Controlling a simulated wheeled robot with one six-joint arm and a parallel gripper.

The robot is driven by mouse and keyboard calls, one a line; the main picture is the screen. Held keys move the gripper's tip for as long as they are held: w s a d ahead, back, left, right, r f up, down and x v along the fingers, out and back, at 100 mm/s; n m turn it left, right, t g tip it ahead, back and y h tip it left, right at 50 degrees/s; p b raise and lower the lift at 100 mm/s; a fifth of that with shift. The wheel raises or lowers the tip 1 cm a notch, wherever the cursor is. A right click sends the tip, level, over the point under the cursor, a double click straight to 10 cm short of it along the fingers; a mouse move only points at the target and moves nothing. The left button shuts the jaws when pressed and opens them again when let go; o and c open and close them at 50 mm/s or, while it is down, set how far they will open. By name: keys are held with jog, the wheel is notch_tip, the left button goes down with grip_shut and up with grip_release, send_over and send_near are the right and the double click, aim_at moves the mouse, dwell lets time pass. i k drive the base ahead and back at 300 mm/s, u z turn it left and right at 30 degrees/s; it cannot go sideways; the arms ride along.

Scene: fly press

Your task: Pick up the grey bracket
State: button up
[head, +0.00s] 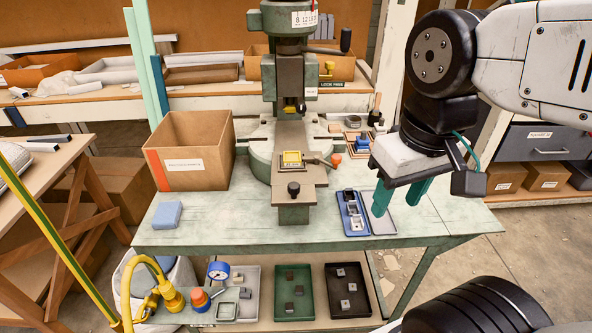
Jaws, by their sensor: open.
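Small grey bracket-like pieces lie in a blue tray (343,213) on the green bench; the clearest is a light grey bracket (355,223) near its front end. Which one is the task's bracket I cannot tell. My gripper (398,205) hangs over the right side of the bench with its two green fingers apart and nothing between them. In the picture its left finger overlaps a flat grey tray (378,197) beside the blue tray and hides part of it. The gripper shows to the right of the pieces; its height above the bench is unclear.
A cardboard box (190,140) and a blue block (167,215) are at left. Lower-shelf trays, one green (267,310) and one black (368,307), hold small pieces. The front bench is mostly clear.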

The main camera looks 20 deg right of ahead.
aim_at(353, 208)
jog(key=u, duration=2)
jog(key=k, duration=0.8)
jog(key=z, duration=0.95)
jog(key=i, duration=0.5)
